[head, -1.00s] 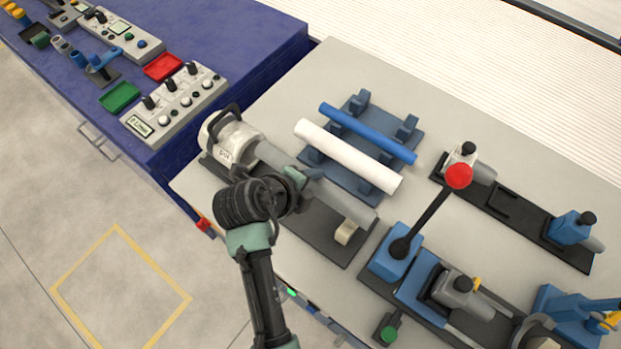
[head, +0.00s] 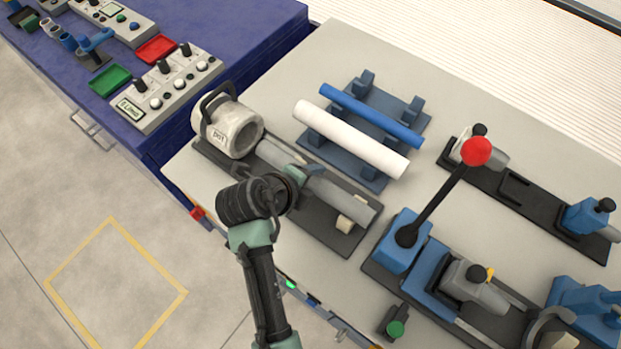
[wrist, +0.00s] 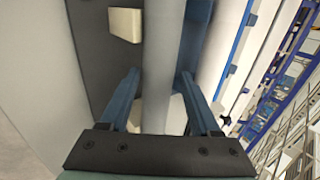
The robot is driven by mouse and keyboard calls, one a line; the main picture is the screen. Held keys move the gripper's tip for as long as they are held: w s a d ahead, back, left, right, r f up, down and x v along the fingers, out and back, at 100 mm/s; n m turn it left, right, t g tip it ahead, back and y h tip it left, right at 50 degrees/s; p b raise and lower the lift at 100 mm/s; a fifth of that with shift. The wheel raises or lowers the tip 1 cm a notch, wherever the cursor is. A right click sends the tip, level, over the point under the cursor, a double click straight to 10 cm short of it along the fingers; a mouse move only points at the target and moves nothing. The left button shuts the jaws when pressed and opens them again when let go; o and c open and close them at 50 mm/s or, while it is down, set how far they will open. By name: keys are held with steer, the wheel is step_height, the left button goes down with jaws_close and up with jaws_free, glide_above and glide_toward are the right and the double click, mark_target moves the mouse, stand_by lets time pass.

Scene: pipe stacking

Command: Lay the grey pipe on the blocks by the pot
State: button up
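The grey pipe (head: 322,186) lies lengthwise over the dark base plate (head: 325,230) in front of the white pot (head: 221,134). Its near-pot end is by the pot's round opening. My gripper (head: 291,184) is on the pipe near its middle. In the wrist view the two blue fingers (wrist: 160,78) stand close on both sides of the pipe (wrist: 163,50), seemingly shut on it. A cream block (head: 346,224) shows beside the pipe's far end; it also shows in the wrist view (wrist: 124,25). I cannot tell whether the pipe touches the blocks.
A white pipe (head: 350,138) and a blue pipe (head: 371,115) lie on a blue rack (head: 345,170) behind the plate. A lever with a red ball (head: 476,151) stands to the right, among blue fixtures. A blue bench (head: 245,35) with control boxes is at the left.

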steer(key=shift+o, duration=1.2)
steer(key=v, duration=1.3)
steer(key=w+r+n+t+y, duration=0.2)
steer(key=w+r+n+t, duration=0.35)
steer(key=r, duration=0.75)
steer(key=w+r+n+t+y, duration=0.2)
steer(key=w+r+n+t, duration=0.4)
steer(key=r, duration=0.7)
steer(key=s+d+r+n+t, duration=0.1)
steer(key=s+r+n+t, duration=0.2)
steer(key=r, duration=0.6)
steer(key=s+d+r+n+t, duration=0.2)
steer(key=r+n, duration=0.4)
steer(key=r, duration=0.3)
steer(key=s+d+r+n+t, duration=0.2)
steer(key=s+r+n+t, duration=0.2)
steer(key=r, duration=0.5)
steer(key=shift+s+d+r+n+y, duration=0.2)
steer(key=shift+s+n+y, duration=0.2)
steer(key=shift+s, duration=0.6)
